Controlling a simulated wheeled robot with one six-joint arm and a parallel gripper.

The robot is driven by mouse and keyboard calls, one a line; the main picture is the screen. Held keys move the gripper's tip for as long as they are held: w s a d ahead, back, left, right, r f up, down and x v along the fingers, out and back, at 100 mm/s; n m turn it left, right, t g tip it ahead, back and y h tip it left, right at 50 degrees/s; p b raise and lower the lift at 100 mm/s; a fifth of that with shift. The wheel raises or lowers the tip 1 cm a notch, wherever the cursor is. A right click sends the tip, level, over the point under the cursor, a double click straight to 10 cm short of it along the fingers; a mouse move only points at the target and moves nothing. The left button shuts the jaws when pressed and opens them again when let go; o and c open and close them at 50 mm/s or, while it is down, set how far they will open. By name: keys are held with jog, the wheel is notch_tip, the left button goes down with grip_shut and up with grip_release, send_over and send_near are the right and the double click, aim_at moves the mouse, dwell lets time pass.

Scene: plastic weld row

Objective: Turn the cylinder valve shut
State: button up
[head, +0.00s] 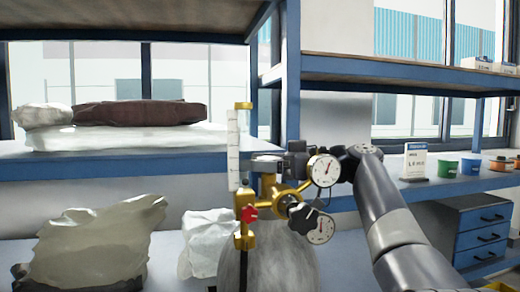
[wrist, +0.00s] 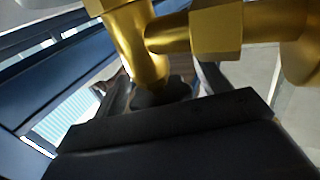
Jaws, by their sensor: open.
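The grey cylinder (head: 270,264) stands upright at the bottom centre of the head view, with a brass valve (head: 270,190) on top. In the wrist view the brass valve body (wrist: 145,45) fills the top, and a dark knob (wrist: 160,92) sits at its end. My gripper (wrist: 165,85) is open, its fingers on either side of the dark knob; I cannot tell whether they touch it. In the head view my gripper (head: 268,162) is at the valve's top, partly hidden by the regulator. A red knob (head: 250,213) and black knob (head: 305,216) are on the brass fittings.
Two gauges (head: 323,170) and an upright clear flow tube (head: 233,150) crowd the valve. Pale bags (head: 95,245) lie at left. A blue shelf frame (head: 290,90) stands close behind. Cups (head: 469,165) and a sign (head: 415,161) stand on the right shelf.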

aim_at(260, 158)
notch_tip(260, 158, up, 10)
jog(key=p, duration=0.2)
jog(key=shift+f+p, duration=0.1)
jog(key=shift+p, duration=0.25)
